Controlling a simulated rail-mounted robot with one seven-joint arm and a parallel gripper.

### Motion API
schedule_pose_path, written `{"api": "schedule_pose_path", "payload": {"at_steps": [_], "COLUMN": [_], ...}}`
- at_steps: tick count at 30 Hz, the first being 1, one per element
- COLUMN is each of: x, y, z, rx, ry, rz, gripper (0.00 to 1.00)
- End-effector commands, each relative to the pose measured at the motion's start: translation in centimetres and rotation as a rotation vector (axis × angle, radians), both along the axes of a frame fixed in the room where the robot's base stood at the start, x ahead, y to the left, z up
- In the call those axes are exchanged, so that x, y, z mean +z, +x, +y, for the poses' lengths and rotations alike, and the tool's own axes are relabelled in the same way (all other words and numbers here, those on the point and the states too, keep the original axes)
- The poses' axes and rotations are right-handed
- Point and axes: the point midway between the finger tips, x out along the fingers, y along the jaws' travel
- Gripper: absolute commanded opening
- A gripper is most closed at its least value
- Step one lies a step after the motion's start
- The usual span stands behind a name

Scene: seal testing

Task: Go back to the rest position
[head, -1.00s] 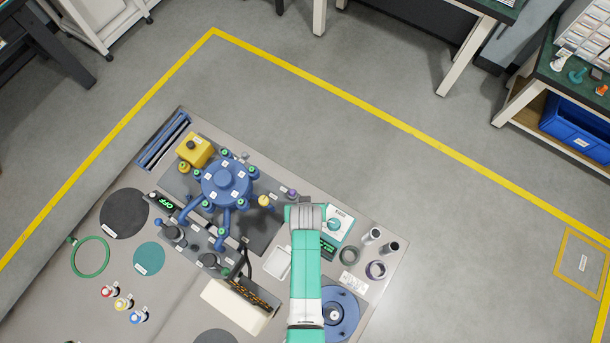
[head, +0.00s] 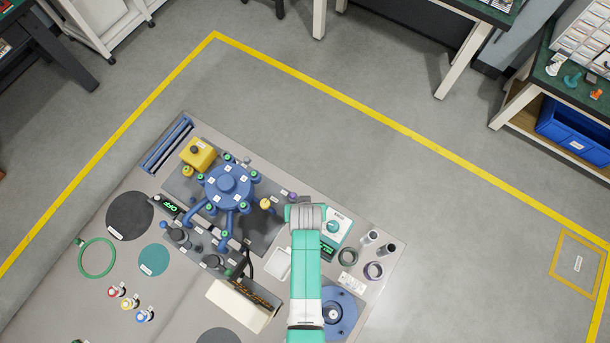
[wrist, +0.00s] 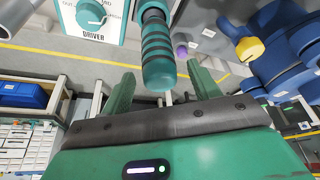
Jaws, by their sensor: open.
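My gripper (wrist: 161,72) shows in the wrist view with its two green fingers spread apart. A teal and black ribbed handle (wrist: 158,50) stands in front of the gap between the fingers, and I see no finger closed on it. A white box marked DRIVER (wrist: 97,15) with a teal knob is beside the handle. The box also shows in the head view (head: 340,225), just right of my arm's end. In the head view my green and white arm reaches over the bench, and its gripper is hidden beneath it.
The grey bench (head: 190,290) carries a blue multi-armed fixture (head: 228,183), a yellow block (head: 197,154), grey cylinders (head: 386,249) and a blue round unit (head: 340,308) close to my arm. Open floor (head: 300,120) lies beyond the bench, inside a yellow line.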

Motion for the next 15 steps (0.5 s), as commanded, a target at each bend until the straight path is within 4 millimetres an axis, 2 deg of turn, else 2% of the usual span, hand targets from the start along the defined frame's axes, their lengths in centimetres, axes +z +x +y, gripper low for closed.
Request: {"api": "schedule_pose_path", "payload": {"at_steps": [1, 9, 15], "x": [1.5, 5.2, 5.0], "y": [0.0, 0.0, 0.0], "z": [0.0, 0.0, 0.0], "rx": [0.0, 0.0, 0.0], "ry": [0.0, 0.0, 0.0], "rz": [0.0, -0.001, 0.0], "gripper": [0.61, 0.61, 0.61]}}
